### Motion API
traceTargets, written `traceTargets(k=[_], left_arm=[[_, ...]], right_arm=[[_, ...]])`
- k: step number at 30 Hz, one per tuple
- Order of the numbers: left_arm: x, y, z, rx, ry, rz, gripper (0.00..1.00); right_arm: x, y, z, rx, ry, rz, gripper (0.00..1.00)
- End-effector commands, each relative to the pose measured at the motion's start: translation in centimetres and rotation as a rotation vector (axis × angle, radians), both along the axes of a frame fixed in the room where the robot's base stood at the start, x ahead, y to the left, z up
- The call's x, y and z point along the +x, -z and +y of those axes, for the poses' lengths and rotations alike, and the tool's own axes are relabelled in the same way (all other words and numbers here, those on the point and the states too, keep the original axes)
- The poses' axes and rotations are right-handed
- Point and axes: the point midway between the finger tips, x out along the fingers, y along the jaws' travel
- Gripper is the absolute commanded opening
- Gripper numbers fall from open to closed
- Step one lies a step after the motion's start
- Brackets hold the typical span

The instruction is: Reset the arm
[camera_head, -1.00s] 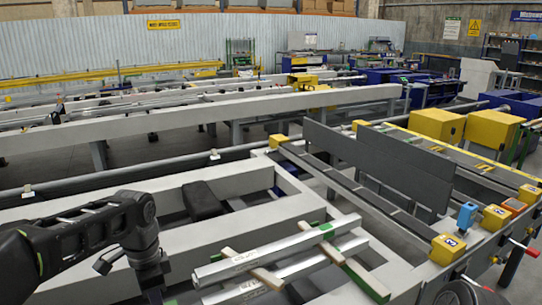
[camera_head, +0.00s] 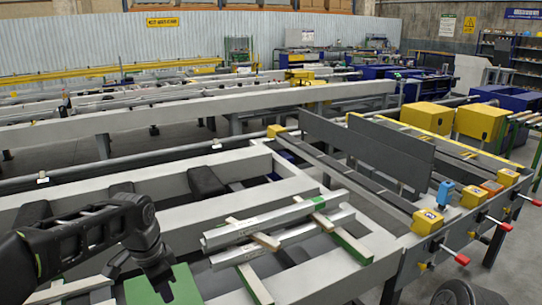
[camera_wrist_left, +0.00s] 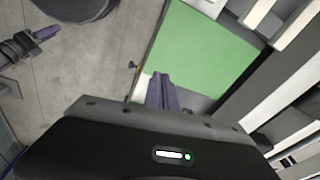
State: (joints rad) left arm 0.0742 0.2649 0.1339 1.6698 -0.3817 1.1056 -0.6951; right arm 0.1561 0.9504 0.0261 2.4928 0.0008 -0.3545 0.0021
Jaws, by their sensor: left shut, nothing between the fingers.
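My left arm comes in from the left in the head view, with its elbow bent and its gripper (camera_head: 163,290) pointing down at the lower edge. The gripper hangs over or in front of a green panel (camera_head: 190,284). In the left wrist view its two purple-grey fingers (camera_wrist_left: 163,92) are together with nothing between them, and the green panel (camera_wrist_left: 205,50) lies beyond them. Contact with the panel cannot be told. At the left of the wrist view a dark jointed part with a purple tip (camera_wrist_left: 45,33) looks like my right gripper; its jaws are unclear.
The grey runout table frame (camera_head: 215,185) fills the middle. Two metal profiles (camera_head: 275,222) lie across wooden and green strips on it. Yellow blocks and red-tipped levers (camera_head: 462,259) line its right end. Bare floor (camera_wrist_left: 100,60) shows in the wrist view.

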Motion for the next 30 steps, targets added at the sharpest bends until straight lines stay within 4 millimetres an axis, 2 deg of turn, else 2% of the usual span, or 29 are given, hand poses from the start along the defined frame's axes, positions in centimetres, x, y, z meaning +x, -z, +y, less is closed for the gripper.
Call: traceTargets(k=[5,8,11,14,15,17,18,20,21,23,24,27,30], left_arm=[[1.9,1.3,-1.9,-0.075,-0.092,-0.092,0.00],[2.9,3.3,-3.7,-0.139,-0.162,-0.131,0.00],[3.4,6.2,-5.8,-0.216,-0.248,-0.158,0.00],[3.0,10.7,-8.4,-0.313,-0.368,-0.161,0.00],[2.3,13.2,-9.6,-0.357,-0.432,-0.152,0.00],[0.4,17.4,-11.5,-0.421,-0.545,-0.125,0.00],[-1.2,20.2,-12.5,-0.456,-0.623,-0.102,0.00],[-4.3,23.9,-13.6,-0.489,-0.738,-0.062,0.00],[-6.6,26.2,-14.2,-0.500,-0.804,-0.032,0.00],[-10.4,29.1,-14.9,-0.501,-0.887,0.017,0.00],[-13.0,30.6,-15.2,-0.491,-0.931,0.052,0.00],[-18.7,33.4,-15.7,-0.451,-0.985,0.139,0.00],[-23.0,34.8,-16.2,-0.410,-0.991,0.225,0.00]], right_arm=[[-0.1,0.0,0.0,0.000,-0.001,0.002,0.36],[-0.1,0.0,0.0,0.000,-0.001,0.002,0.36],[-0.1,0.0,0.0,0.000,-0.001,0.002,0.36],[-0.1,0.0,0.0,0.000,-0.001,0.002,0.36],[-0.1,0.0,0.0,0.000,-0.001,0.002,0.36],[-0.1,0.0,0.0,0.000,-0.001,0.002,0.36],[-0.1,0.0,0.0,0.000,-0.001,0.002,0.36],[-0.1,0.0,0.0,0.000,-0.001,0.002,0.36],[-0.1,0.0,0.0,0.000,-0.001,0.002,0.36],[-0.1,0.0,0.0,0.000,-0.001,0.002,0.36],[-0.1,0.0,0.0,0.000,-0.001,0.002,0.36],[-0.1,0.0,0.0,0.000,-0.001,0.002,0.36],[-0.1,0.0,0.0,0.000,-0.001,0.002,0.36]])
